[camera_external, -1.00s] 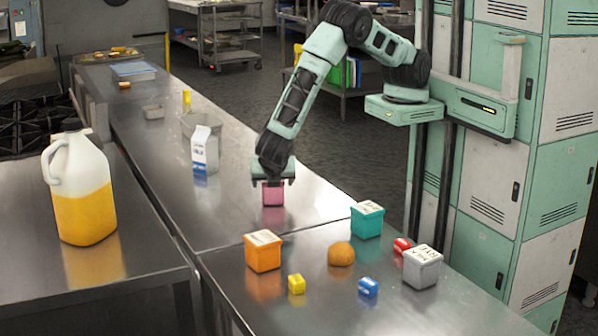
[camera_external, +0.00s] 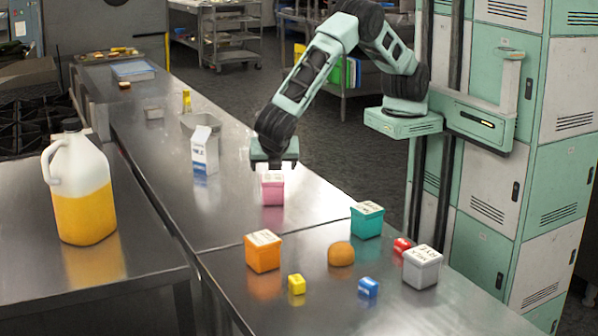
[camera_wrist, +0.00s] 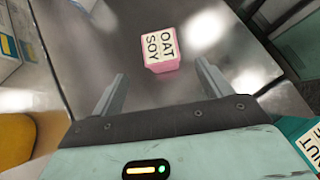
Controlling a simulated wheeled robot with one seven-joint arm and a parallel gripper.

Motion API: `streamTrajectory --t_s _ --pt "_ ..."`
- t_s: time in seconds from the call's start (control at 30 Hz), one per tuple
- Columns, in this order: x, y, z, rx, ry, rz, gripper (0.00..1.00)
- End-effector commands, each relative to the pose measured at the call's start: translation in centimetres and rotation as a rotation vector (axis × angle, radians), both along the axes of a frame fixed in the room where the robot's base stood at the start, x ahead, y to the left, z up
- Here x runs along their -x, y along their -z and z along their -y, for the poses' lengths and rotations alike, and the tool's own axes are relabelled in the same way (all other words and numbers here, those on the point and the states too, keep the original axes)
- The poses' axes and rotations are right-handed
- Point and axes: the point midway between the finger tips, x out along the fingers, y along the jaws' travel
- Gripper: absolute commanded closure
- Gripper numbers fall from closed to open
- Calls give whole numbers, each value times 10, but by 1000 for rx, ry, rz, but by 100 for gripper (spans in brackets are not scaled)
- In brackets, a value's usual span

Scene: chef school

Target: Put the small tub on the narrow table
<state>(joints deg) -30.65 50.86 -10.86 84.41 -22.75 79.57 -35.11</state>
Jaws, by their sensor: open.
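A small pink tub (camera_external: 273,192) stands upright on the long narrow steel table (camera_external: 235,222), near the seam with the front table section. In the wrist view the pink tub (camera_wrist: 162,62) shows a white lid marked OAT and SOY. My gripper (camera_external: 274,165) is just above the tub. Its two fingers (camera_wrist: 161,76) are spread and empty, and the tub lies beyond their tips.
Orange (camera_external: 262,254), teal (camera_external: 367,221) and grey (camera_external: 422,269) tubs stand on the front section with an orange-brown lump (camera_external: 341,254) and small coloured blocks. A milk carton (camera_external: 205,152) stands behind left; a jug (camera_external: 82,205) is on the left table.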

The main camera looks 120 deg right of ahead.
Motion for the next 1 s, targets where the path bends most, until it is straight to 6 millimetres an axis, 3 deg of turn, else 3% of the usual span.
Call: streamTrajectory --t_s 0.17,0.27,0.37,0.5,0.63,0.8,1.0 --pt "4 -11 -10 -31 11 12 22" --pt "25 -21 -23 -113 43 46 22" --pt "62 -36 -44 -239 99 100 22" --pt "128 -59 -73 -413 197 187 22" --pt "194 -77 -90 -539 291 270 22" --pt "265 -85 -92 -638 405 375 22" --pt "306 -81 -82 -681 481 452 22"
